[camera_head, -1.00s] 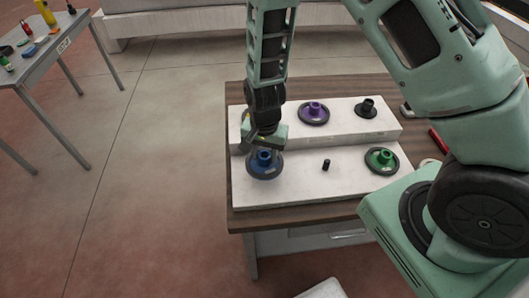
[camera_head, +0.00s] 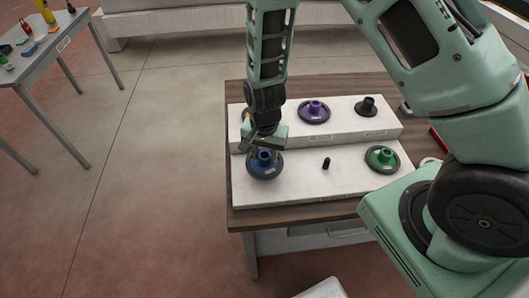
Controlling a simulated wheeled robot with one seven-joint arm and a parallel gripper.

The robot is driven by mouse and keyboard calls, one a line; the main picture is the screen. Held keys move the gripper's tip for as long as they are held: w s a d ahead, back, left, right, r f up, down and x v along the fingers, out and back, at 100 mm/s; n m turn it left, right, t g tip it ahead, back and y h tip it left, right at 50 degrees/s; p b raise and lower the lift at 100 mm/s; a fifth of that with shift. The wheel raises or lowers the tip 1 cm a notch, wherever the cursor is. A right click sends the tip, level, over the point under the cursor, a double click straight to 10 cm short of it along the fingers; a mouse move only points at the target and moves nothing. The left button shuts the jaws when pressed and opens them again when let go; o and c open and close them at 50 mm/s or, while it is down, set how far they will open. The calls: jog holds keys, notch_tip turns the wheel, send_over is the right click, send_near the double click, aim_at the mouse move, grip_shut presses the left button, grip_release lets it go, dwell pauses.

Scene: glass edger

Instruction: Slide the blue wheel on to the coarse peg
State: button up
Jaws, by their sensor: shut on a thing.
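The blue wheel (camera_head: 265,168), a dark disc with a blue hub, is at the left of the lower front step of the white stand (camera_head: 300,190). My gripper (camera_head: 265,150) is directly above it, shut on its hub. Whether the wheel rests on the step or hangs just above it, I cannot tell. A short bare black peg (camera_head: 326,163) stands in the middle of the lower step, right of the blue wheel. No label for the coarse peg can be read.
A green-hubbed wheel (camera_head: 382,159) sits at the right of the lower step. The upper step holds a purple-hubbed wheel (camera_head: 314,111) and a black hub piece (camera_head: 367,106). Something there is mostly hidden behind my gripper. The stand is on a wooden desk (camera_head: 238,215). A side table (camera_head: 50,50) stands far left.

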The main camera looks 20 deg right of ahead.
jog(key=shift+f+b, duration=1.55)
jog(key=shift+f, duration=0.55)
jog(key=o, duration=1.3)
jog(key=shift+o, duration=0.2)
jog(key=shift+r, duration=0.1)
notch_tip(320, 180, up, 17)
jog(key=b, duration=0.2)
jog(key=shift+r, duration=0.15)
